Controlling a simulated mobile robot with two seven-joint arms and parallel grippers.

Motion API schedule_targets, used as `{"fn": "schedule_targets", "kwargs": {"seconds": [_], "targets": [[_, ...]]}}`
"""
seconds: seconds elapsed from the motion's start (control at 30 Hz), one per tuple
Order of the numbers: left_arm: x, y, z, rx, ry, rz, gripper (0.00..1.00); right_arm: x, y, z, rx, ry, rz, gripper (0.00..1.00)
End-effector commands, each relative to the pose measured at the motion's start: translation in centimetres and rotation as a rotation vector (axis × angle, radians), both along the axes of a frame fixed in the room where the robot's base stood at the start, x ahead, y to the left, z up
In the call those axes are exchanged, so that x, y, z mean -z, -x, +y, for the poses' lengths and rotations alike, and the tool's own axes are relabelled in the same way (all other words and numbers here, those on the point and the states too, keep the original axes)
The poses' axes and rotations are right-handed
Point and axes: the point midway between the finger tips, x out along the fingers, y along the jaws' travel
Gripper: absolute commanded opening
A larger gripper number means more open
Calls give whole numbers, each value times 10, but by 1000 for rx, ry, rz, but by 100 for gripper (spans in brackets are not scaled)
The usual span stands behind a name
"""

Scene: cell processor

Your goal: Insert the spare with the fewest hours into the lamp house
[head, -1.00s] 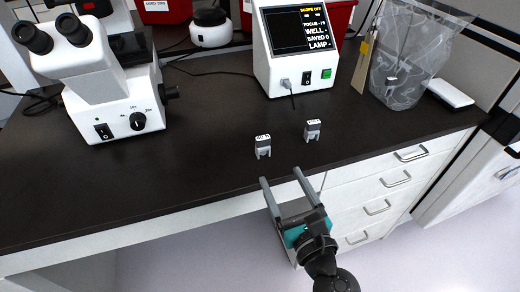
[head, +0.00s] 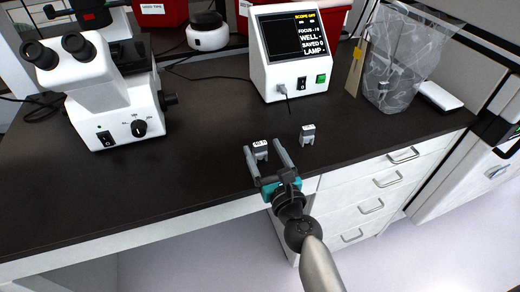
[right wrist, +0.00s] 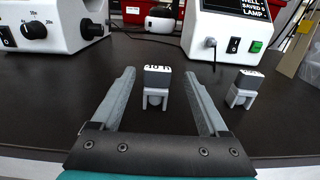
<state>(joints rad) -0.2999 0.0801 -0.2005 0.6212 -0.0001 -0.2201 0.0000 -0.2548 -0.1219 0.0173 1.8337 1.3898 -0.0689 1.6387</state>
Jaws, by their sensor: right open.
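Two small grey-and-white spare modules stand upright on the dark bench. The left spare (head: 260,150) also shows in the right wrist view (right wrist: 156,88); the right spare (head: 307,134) shows there too (right wrist: 243,88). Both have printed labels on top, too small to read surely. My right gripper (head: 262,147) is open, its fingers pointing away across the bench, one on each side of the left spare. I see no clear contact. The right spare is outside the fingers, to the right. I cannot surely identify the lamp house. My left gripper is not in view.
A white microscope (head: 120,110) stands left. A white control box (head: 290,75) with a screen and cable stands behind the spares. A white round device (head: 207,38) and red bins are farther back. A clear bag-lined bin (head: 392,85) is at right. The bench between microscope and spares is clear.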

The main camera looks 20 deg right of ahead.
Motion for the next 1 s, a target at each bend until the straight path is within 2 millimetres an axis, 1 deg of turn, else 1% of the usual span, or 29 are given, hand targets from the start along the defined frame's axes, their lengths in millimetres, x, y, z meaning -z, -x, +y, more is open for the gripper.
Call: {"fn": "schedule_targets", "kwargs": {"seconds": [0.13, 0.27, 0.4, 0.53, 0.77, 1.0], "targets": [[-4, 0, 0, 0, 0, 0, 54, -4, -12, 2, 0, 0, -2, 78], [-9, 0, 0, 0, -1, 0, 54, -8, -30, 4, 0, -1, -2, 78], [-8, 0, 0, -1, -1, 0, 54, -6, -45, 5, 0, 1, -1, 78], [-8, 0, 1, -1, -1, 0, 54, -5, -51, 5, 0, 1, 0, 78], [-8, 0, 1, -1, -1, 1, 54, -5, -51, 5, 0, 1, 0, 78], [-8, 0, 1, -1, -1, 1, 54, -5, -51, 5, 0, 1, 0, 52]]}}
